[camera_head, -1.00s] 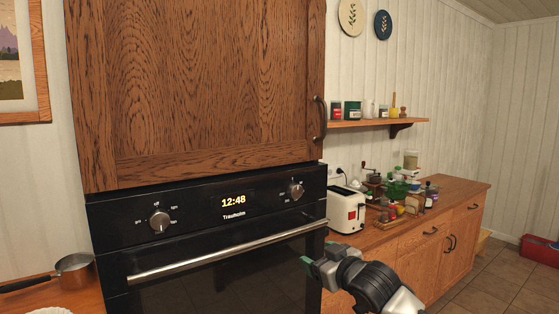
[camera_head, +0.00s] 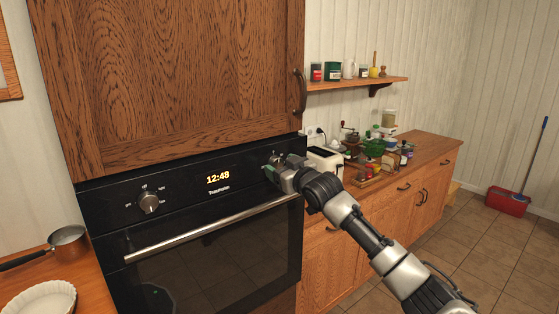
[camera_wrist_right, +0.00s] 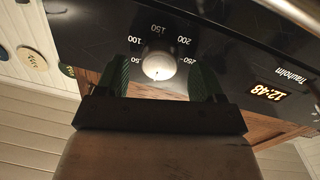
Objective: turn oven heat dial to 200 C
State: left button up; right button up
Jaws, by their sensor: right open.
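The oven's heat dial (camera_wrist_right: 158,66) is a round silver knob on the black panel, ringed by white numbers 50 to 250 in the upside-down right wrist view. A small light mark on the knob lies on the side away from the 150. In the head view the dial is mostly hidden behind my right gripper (camera_head: 271,171), which is at the right end of the panel. In the wrist view my open right gripper (camera_wrist_right: 160,80) has one green finger on each side of the knob, with gaps visible between. My left gripper is not in view.
A second knob (camera_head: 149,203) is on the panel's left, with a lit clock (camera_head: 217,177) between. The oven handle bar (camera_head: 210,230) runs below. A wooden cabinet (camera_head: 175,80) is above. A white toaster (camera_head: 325,160) stands right of the gripper.

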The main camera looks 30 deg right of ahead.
jog(key=shift+w, duration=0.65)
jog(key=shift+c, duration=0.3)
jog(key=c, duration=0.9)
jog(key=shift+o, duration=0.2)
